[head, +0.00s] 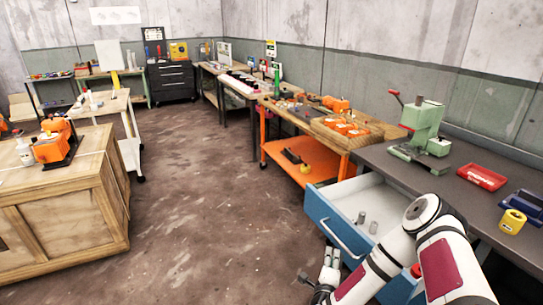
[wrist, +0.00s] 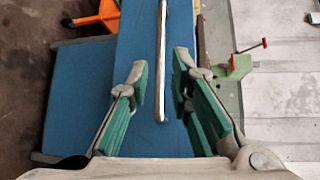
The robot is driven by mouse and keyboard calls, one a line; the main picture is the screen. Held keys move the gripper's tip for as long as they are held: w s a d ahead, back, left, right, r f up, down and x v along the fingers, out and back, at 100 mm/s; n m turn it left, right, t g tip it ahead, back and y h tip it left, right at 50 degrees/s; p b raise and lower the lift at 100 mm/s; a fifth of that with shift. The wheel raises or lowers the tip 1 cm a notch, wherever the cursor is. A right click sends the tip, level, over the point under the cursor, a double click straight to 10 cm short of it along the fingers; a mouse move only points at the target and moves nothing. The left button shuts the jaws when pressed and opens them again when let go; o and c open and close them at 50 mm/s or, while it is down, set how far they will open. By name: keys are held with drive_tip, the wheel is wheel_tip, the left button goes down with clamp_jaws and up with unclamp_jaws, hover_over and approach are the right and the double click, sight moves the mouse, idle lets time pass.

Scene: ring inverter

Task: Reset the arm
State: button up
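My arm reaches in from the lower right in the head view, with my gripper (head: 328,262) low in front of the open blue drawer (head: 338,222). In the wrist view, my gripper (wrist: 161,72) is open, its green-padded fingers spread apart. The silver drawer handle (wrist: 161,60) shows between the two fingers in that view, with the blue drawer front (wrist: 138,30) behind it. The fingers are apart from the bar in the picture. I cannot tell how deep the bar sits between them. The handle also shows in the head view (head: 343,239).
The drawer holds small grey cylinders (head: 361,217). Above it, the dark bench (head: 425,178) carries a green press (head: 423,130), a red tray (head: 482,177) and a yellow part (head: 511,221). A wooden crate (head: 60,205) stands left. The floor (head: 200,220) between is clear.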

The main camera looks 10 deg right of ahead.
drive_tip(key=w+a+r+n+y, duration=0.5)
drive_tip(key=w+r+n+y, duration=0.15)
drive_tip(key=r+n, duration=0.4)
drive_tip(key=s+a+r+n+g+y, duration=0.1)
drive_tip(key=s+r+n+g, duration=0.15)
drive_tip(key=r, duration=0.45)
drive_tip(key=s+a+r+n+g, duration=0.1)
drive_tip(key=r+n+g, duration=0.1)
drive_tip(key=r+n, duration=0.35)
drive_tip(key=s+r+n+g+h, duration=0.1)
drive_tip(key=s+r+n+g, duration=0.2)
drive_tip(key=s+r, duration=1.05)
drive_tip(key=s+r+n+g, duration=0.2)
drive_tip(key=s+r+g, duration=0.1)
drive_tip(key=s, duration=2)
drive_tip(key=shift+d+n, duration=0.35)
drive_tip(key=shift+d, duration=0.1)
